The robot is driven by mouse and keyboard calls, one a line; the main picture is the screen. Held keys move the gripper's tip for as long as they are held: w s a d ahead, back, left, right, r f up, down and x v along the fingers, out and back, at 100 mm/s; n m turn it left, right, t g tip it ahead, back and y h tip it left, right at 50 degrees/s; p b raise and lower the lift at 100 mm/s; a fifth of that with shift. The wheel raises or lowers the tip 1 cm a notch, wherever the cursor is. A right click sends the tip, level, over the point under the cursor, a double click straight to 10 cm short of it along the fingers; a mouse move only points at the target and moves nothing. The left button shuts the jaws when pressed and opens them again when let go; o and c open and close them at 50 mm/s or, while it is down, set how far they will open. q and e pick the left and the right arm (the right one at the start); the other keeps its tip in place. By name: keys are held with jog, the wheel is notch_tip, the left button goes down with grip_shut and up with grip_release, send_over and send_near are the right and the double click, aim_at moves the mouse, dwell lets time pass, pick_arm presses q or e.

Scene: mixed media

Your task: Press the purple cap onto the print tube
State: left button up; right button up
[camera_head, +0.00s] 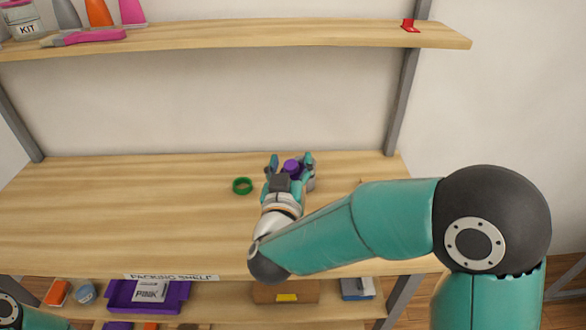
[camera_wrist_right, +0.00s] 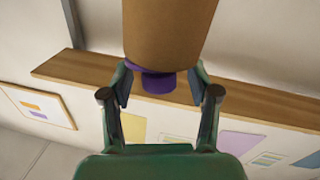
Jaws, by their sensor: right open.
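My right gripper (camera_head: 290,162) is open over the wooden work shelf (camera_head: 110,205). The purple cap (camera_head: 292,167) shows between its fingers, near the tips. In the right wrist view the open fingers (camera_wrist_right: 160,84) stand either side of the purple cap (camera_wrist_right: 158,83), with gaps visible beside it. The brown print tube (camera_wrist_right: 168,30) runs up out of that view, and the cap is at its near end. How fully the cap is seated cannot be told. In the head view the gripper hides the tube. My left gripper is out of view.
A green ring (camera_head: 242,186) lies left of my right gripper. An upper shelf (camera_head: 250,36) holds a kit jar (camera_head: 22,22), cones and a red item (camera_head: 409,26). Below are a purple tray (camera_head: 119,297) and a brown box (camera_head: 270,294). The work shelf's left side is clear.

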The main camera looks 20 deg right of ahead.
jog(key=c, duration=1)
jog(key=shift+o, duration=0.2)
